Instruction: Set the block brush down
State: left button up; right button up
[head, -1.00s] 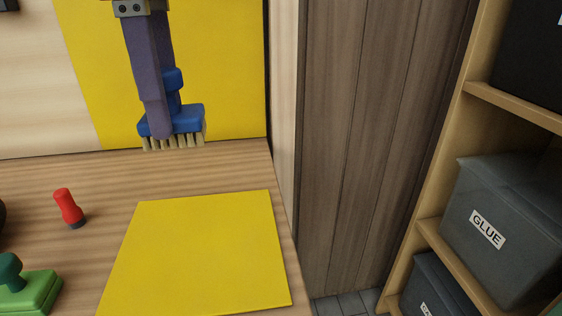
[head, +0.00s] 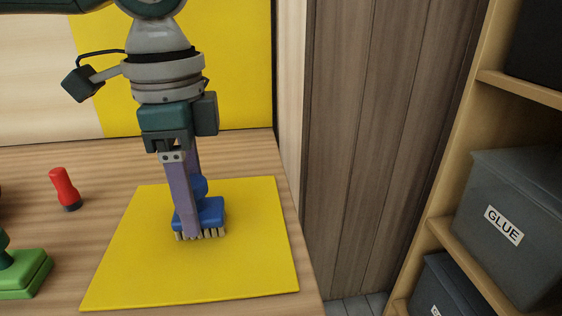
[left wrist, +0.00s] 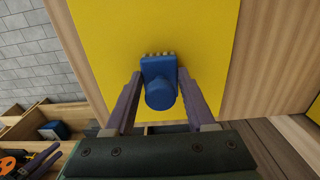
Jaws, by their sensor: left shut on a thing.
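The block brush has a blue body and handle knob with pale bristles. In the head view the block brush (head: 211,213) is upright, bristles down, at the yellow mat (head: 150,270). Whether the bristles touch the mat is hard to tell. My left gripper (head: 195,225) points down and is shut on the brush, its purple fingers on either side. In the left wrist view the brush (left wrist: 159,80) sits between the two fingertips, with the yellow mat (left wrist: 205,40) behind it. My right gripper does not show in the head view.
A red and black object (head: 64,188) stands left of the mat. A green block with a knob (head: 22,272) is at the front left. A shelf with grey bins, one a GLUE bin (head: 515,225), stands at right. Much of the mat is bare.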

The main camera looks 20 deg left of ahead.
pick_arm(q)
jog(key=o, duration=1.3)
notch_tip(320, 180, up, 12)
jog(key=p, duration=0.3)
jog(key=shift+r, duration=0.1)
